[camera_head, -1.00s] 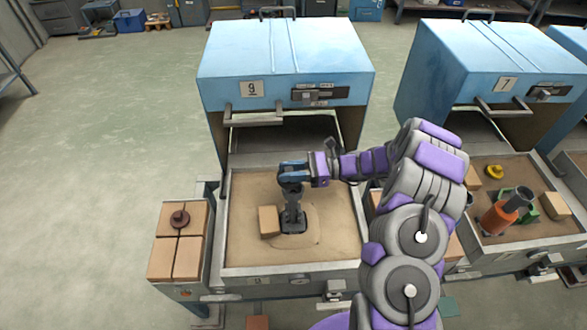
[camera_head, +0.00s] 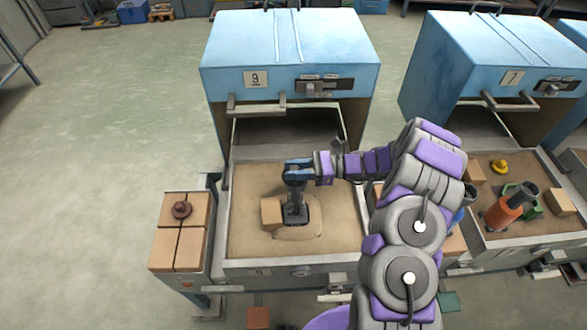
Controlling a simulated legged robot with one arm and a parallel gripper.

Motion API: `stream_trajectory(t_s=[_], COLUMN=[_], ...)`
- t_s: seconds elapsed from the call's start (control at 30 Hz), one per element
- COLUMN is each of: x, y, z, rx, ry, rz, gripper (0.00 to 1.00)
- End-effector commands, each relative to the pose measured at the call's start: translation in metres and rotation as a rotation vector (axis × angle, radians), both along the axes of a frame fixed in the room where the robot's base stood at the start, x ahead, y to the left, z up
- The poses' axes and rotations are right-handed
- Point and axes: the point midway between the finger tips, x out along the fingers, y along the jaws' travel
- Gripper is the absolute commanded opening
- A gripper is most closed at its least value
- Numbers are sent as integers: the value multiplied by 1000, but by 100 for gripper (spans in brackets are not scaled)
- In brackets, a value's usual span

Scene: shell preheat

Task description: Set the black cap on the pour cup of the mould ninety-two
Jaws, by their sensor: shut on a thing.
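My gripper (camera_head: 297,184) points down over the sand tray in front of the left blue furnace. It is shut on a small dark thing, taken as the black cap, mostly hidden by the fingers. Directly below stands a dark grey mould (camera_head: 295,214) with a wide foot on the sand. The cap and the top of the mould overlap in this view, so I cannot tell whether they touch. The pour cup and any number on the mould are hidden or too small to read.
A tan block (camera_head: 271,213) stands close left of the mould. A brown knobbed cap (camera_head: 182,209) lies on bricks at the left. The right tray holds an orange mould (camera_head: 502,212), a green mould (camera_head: 534,210), a yellow cap (camera_head: 500,167) and tan blocks. Tray walls surround the sand.

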Motion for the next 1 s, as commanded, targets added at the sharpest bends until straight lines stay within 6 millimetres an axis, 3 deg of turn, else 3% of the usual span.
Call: stream_trajectory(t_s=[0.73, 0.77, 1.0], x=[0, 0, 0], y=[-8, -8, -8], z=[0, 0, 0], rx=[-1, -1, -1], ry=[0, 0, 0], rz=[-1, -1, -1], gripper=[0, 34, 57])
